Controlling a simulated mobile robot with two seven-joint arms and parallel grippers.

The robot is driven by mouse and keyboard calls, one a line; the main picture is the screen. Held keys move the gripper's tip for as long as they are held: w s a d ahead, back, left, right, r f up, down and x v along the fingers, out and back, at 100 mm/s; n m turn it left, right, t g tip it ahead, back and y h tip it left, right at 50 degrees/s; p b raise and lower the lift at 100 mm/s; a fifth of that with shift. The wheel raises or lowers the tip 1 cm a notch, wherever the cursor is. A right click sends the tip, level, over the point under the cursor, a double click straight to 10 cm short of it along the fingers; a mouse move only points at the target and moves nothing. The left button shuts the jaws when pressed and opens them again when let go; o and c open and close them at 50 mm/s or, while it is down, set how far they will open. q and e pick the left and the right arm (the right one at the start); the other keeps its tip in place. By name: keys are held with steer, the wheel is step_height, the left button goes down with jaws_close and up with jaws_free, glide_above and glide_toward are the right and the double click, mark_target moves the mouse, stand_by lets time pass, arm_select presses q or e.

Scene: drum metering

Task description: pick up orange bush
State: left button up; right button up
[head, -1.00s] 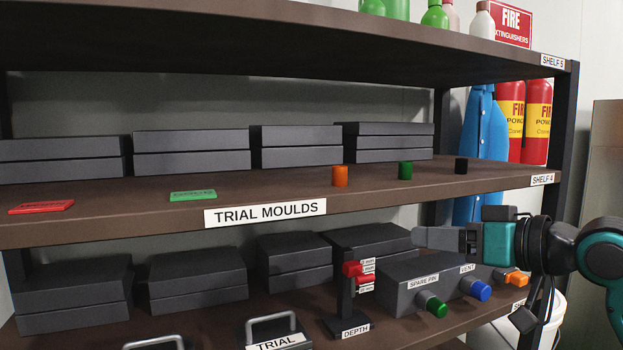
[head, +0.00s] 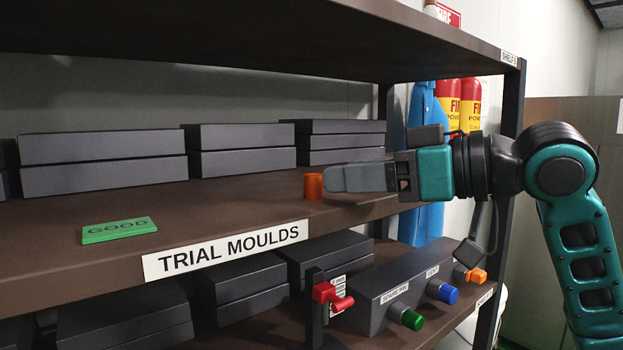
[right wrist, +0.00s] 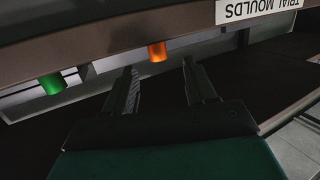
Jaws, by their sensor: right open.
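The orange bush (head: 313,186) is a small upright cylinder on the upper shelf, near its front edge. My right gripper (head: 332,179) is at its right in the head view, with its fingers pointing left and covering part of the bush's right side. In the right wrist view the fingers (right wrist: 162,78) are apart and empty. The orange bush (right wrist: 157,52) shows there beyond the tips, in line with the gap between them. My left gripper is not in view.
A green bush (right wrist: 50,84) stands beside the orange one in the right wrist view; my right arm hides it in the head view. A green GOOD plate (head: 119,230) lies at left. Dark boxes (head: 103,161) line the shelf's back. A shelf post (head: 507,130) stands behind my arm.

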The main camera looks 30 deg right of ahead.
mark_target(302, 197)
steer(key=shift+p+x, duration=0.3)
steer(key=shift+x, duration=1.15)
steer(key=p+x, duration=0.1)
steer(key=x, duration=0.3)
steer(key=shift+w, duration=0.2)
steer(key=shift+w+a+f, duration=0.2)
steer(key=shift+w, duration=0.2)
steer(key=shift+c, duration=0.3)
jaws_close()
steer(key=shift+r, duration=0.1)
